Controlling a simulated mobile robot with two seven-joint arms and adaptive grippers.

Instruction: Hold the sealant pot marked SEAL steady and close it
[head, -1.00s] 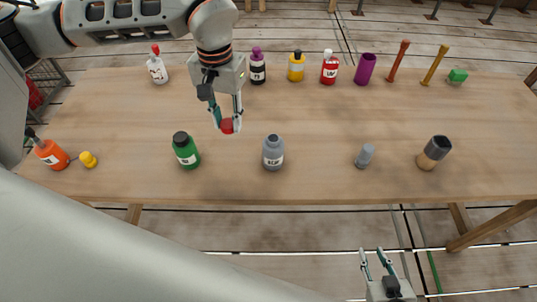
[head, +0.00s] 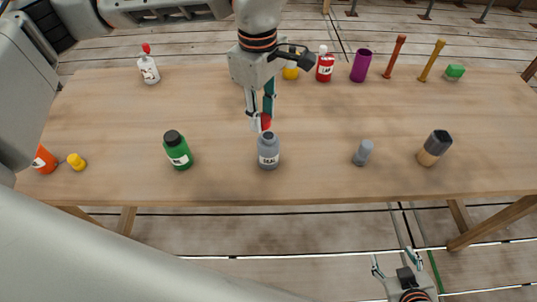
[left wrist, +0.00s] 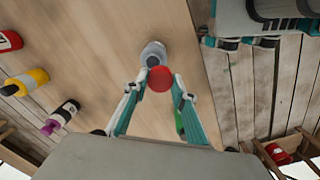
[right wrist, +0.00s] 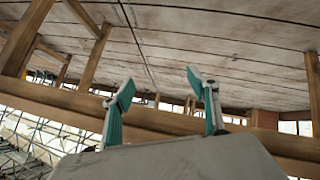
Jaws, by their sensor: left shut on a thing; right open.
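The grey sealant pot marked SEAL (head: 268,152) stands upright near the table's front edge; it also shows in the left wrist view (left wrist: 153,54). My left gripper (head: 262,122) is shut on a small red cap (head: 265,121), which shows between its fingertips in the left wrist view (left wrist: 160,79). In the head view the cap appears just above and behind the pot's neck; I cannot tell whether they touch. My right gripper (head: 392,258) is open and empty, below the table's front edge in the head view. Its two fingers stand apart in the right wrist view (right wrist: 160,80).
A green bottle (head: 177,150) stands left of the pot. A small grey piece (head: 363,152) and a dark-topped cylinder (head: 434,148) stand to the right. An orange bottle (head: 44,160) and yellow cap (head: 76,161) are far left. Several bottles and tools line the back.

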